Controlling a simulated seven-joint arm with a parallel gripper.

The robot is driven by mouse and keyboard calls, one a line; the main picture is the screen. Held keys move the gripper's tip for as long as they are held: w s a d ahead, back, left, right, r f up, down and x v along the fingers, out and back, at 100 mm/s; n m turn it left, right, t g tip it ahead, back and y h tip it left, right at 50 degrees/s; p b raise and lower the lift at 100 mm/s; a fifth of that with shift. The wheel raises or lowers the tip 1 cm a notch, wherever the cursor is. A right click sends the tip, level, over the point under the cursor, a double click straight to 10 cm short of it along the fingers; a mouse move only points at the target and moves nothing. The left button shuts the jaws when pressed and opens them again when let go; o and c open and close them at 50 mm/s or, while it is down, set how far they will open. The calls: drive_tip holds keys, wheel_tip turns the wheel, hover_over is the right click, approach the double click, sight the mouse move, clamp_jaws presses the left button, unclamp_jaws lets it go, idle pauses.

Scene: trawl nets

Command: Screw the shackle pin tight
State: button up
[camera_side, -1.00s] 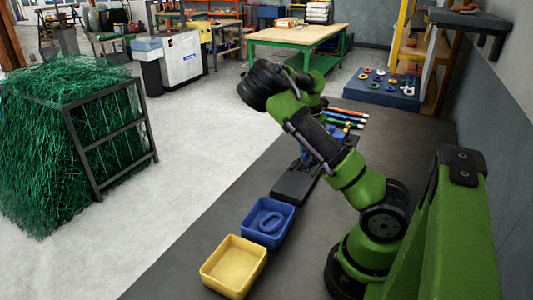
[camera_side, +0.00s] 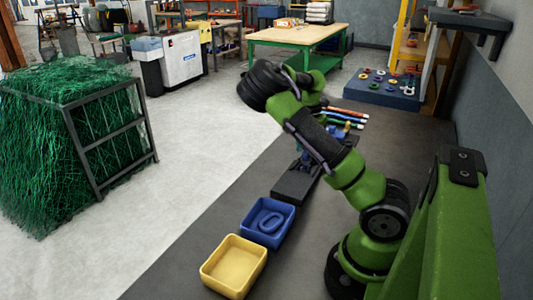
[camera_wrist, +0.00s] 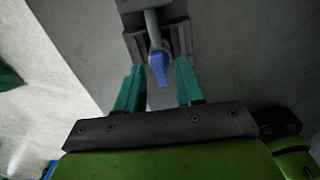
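In the wrist view my gripper (camera_wrist: 160,66) has two teal fingers spread apart, with a gap on each side of a blue piece. This blue piece (camera_wrist: 160,70) looks like the pin's end or the shackle; I cannot tell which. It sits at the end of a grey rod on a grey holder (camera_wrist: 178,38). Neither finger visibly touches it. In the side view the holder's dark base (camera_side: 293,187) stands on the dark mat, with small blue parts above it. My arm hides most of the gripper and the work there, so the pin's thread is not visible.
A blue tray (camera_side: 287,231) with a blue ring-shaped part in it and an empty yellow tray (camera_side: 207,272) stand in front of the holder. Several coloured tools (camera_side: 346,117) lie behind my arm. A framed heap of green net (camera_side: 50,140) stands at the left, across clear floor.

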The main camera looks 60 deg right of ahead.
wheel_tip(320, 180, up, 17)
idle(0.4)
drive_tip(key=shift+f, duration=0.1)
